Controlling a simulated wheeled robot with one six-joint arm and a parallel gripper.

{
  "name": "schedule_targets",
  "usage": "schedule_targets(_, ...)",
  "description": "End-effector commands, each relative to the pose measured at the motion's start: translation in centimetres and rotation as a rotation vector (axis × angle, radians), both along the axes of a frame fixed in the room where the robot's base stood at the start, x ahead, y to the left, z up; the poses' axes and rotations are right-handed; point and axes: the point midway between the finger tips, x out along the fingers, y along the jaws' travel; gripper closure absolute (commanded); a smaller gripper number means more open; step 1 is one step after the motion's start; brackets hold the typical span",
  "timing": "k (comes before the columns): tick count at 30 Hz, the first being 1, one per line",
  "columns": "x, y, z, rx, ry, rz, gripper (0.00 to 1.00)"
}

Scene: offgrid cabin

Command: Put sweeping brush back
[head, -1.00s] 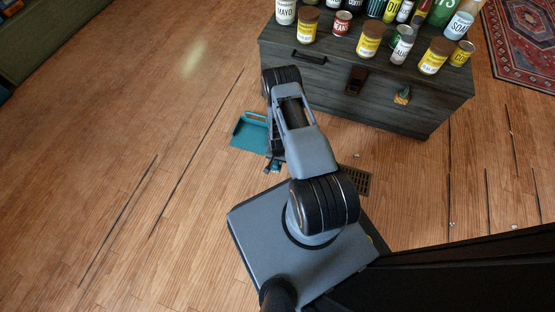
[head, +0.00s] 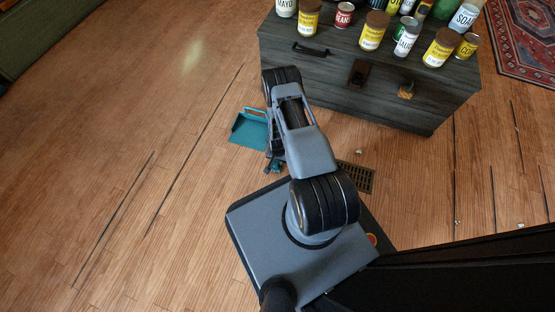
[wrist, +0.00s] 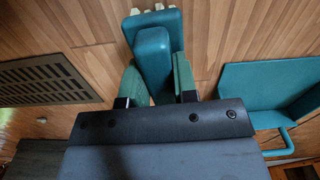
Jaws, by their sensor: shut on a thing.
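The sweeping brush (wrist: 154,50) is teal with pale bristles along its far end, seen in the wrist view. My gripper (wrist: 158,82) is shut on its handle, with one green finger on each side. The brush head points away from the gripper, over the wood floor; I cannot tell whether it touches the floor. In the head view my gripper (head: 273,168) is low beside the dustpan, and the brush is mostly hidden by my arm. The teal dustpan (head: 248,132) lies on the floor just left of my arm; it also shows at the right in the wrist view (wrist: 266,82).
A dark wooden chest (head: 330,75) with several cans and jars on top stands beyond my arm. A floor vent (head: 357,178) lies right of my arm. A patterned rug (head: 525,45) is at the far right. The wood floor at left is clear.

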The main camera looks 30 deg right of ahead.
Motion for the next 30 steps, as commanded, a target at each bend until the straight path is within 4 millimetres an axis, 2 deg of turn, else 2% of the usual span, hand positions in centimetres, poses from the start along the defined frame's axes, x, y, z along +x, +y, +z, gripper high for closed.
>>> schedule_targets(29,0.0,0.0,-0.54,0.0,0.0,0.0,1.0)
schedule_targets(30,0.0,0.0,-0.53,0.0,0.0,-0.001,0.72)
